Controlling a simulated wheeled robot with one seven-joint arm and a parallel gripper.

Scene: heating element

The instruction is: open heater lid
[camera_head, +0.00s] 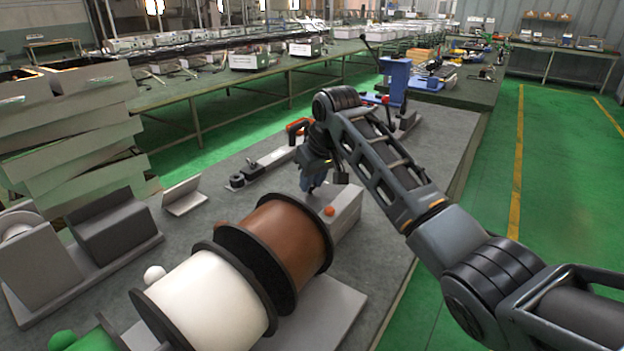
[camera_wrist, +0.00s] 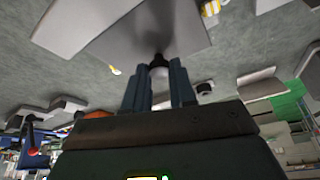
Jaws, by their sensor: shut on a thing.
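The heater (camera_head: 345,205) is a light grey box on the grey bench, with an orange button (camera_head: 330,211) on its near side. My gripper (camera_head: 312,188) is down at the heater's left end and hides part of it. In the wrist view, my gripper (camera_wrist: 158,88) has its two fingers on either side of a small dark-and-pale knob (camera_wrist: 158,66). The knob joins a grey panel (camera_wrist: 120,30), which appears to be the heater lid. The fingers are shut on the knob. I cannot tell how far the lid is tilted.
A brown spool (camera_head: 285,235) and a white spool (camera_head: 205,300) stand close in front of the heater. A grey device with an orange part (camera_head: 265,165) lies behind left. A blue press (camera_head: 396,80) stands behind right. The bench's right side is fairly clear.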

